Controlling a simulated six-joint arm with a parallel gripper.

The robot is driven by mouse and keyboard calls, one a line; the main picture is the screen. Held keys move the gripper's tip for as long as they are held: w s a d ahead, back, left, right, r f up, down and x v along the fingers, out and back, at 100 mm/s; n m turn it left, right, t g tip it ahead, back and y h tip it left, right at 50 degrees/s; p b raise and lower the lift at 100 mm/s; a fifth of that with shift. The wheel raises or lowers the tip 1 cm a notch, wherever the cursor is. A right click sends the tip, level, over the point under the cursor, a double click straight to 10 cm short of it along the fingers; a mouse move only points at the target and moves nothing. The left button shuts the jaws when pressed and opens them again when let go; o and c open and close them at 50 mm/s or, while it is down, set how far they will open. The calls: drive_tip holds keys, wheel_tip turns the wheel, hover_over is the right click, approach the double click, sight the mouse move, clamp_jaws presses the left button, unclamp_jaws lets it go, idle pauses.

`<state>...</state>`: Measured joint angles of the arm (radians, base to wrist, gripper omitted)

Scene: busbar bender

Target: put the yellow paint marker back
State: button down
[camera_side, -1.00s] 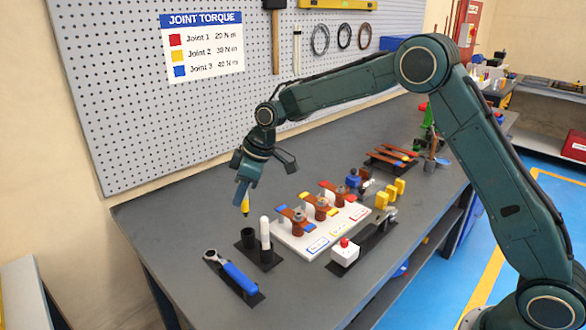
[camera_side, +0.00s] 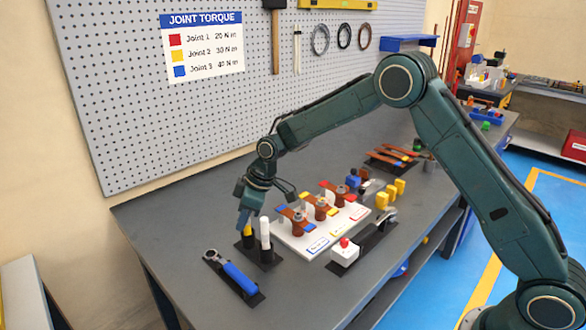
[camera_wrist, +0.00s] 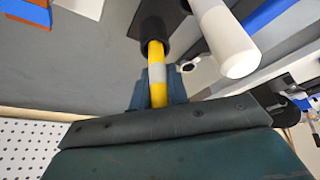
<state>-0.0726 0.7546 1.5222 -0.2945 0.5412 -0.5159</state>
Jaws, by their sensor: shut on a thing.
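My gripper (camera_side: 245,220) is shut on the yellow paint marker (camera_side: 248,231) and points down over the black holder base (camera_side: 262,265). In the wrist view the yellow marker (camera_wrist: 156,65), with a grey band, stands between my fingers (camera_wrist: 158,92). Its far end meets the mouth of a black cup (camera_wrist: 153,32) and appears to be inside it. How deep it sits is hidden. A white marker (camera_side: 265,234) stands upright beside it in the same holder, and it also shows in the wrist view (camera_wrist: 225,40).
A blue-handled wrench (camera_side: 238,277) lies in front of the holder. A white fixture board (camera_side: 300,245) with copper bars and colored tags is right of it. The bench's left end is clear.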

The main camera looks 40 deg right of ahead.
drive_tip(key=shift+f, duration=0.6)
drive_tip(key=c, duration=1.4)
unclamp_jaws()
drive_tip(key=shift+o, duration=0.2)
drive_tip(key=shift+r, duration=0.1)
drive_tip(key=shift+d+r, duration=0.1)
drive_tip(key=shift+r, duration=0.7)
drive_tip(key=v, duration=1.1)
drive_tip(key=shift+r, duration=0.15)
drive_tip(key=shift+s, duration=0.1)
